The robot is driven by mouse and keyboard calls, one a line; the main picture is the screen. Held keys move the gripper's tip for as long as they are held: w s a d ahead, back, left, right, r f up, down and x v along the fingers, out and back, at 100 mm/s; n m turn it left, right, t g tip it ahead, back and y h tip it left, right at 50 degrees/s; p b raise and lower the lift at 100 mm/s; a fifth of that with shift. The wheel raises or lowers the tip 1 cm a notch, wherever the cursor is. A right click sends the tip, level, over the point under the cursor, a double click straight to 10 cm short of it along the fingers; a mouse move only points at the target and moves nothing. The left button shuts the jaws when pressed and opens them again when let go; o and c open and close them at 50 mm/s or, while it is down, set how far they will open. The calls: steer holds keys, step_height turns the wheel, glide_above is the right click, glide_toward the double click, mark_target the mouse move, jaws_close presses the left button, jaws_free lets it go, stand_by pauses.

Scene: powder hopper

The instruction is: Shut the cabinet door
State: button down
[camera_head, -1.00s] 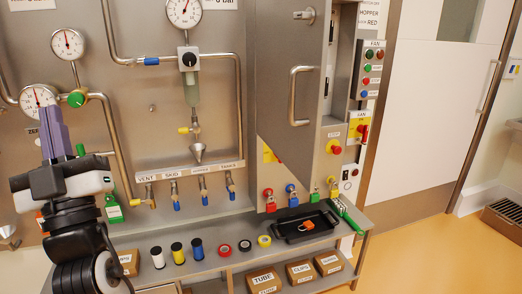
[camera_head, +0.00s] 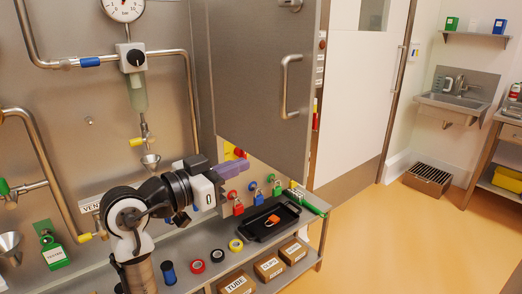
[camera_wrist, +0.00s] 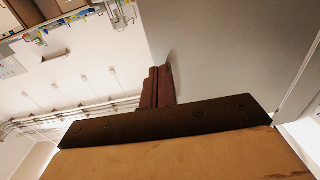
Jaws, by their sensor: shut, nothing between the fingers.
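The cabinet door (camera_head: 255,85) is a grey metal panel with a bar handle (camera_head: 290,87) near its right edge. It stands open, swung out from the wall. My gripper (camera_head: 242,165) has purple fingers and points right, with the tips at the door's lower edge in the head view. In the wrist view my gripper (camera_wrist: 160,84) shows reddish-brown, closed fingers beside a smooth grey panel (camera_wrist: 225,55), with a dark smudge on the panel near the tips. I cannot tell whether the tips touch it. The cabinet's inside is mostly hidden by the door.
Red, blue and green padlocks (camera_head: 238,206) hang below the door. A black tray (camera_head: 270,222) with an orange item sits on the bench, near tape rolls (camera_head: 217,255). Pipes and a gauge (camera_head: 122,8) are at left.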

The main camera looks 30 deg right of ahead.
steer(key=p, duration=0.4)
glide_toward(299, 144)
steer(key=d, duration=0.5)
steer(key=shift+w+d+r, duration=0.1)
steer(key=shift+w+r, duration=0.1)
steer(key=shift+w, duration=0.05)
steer(key=shift+w+d+f+p, duration=0.15)
steer(key=shift+d+p, duration=0.15)
steer(key=shift+d, duration=0.5)
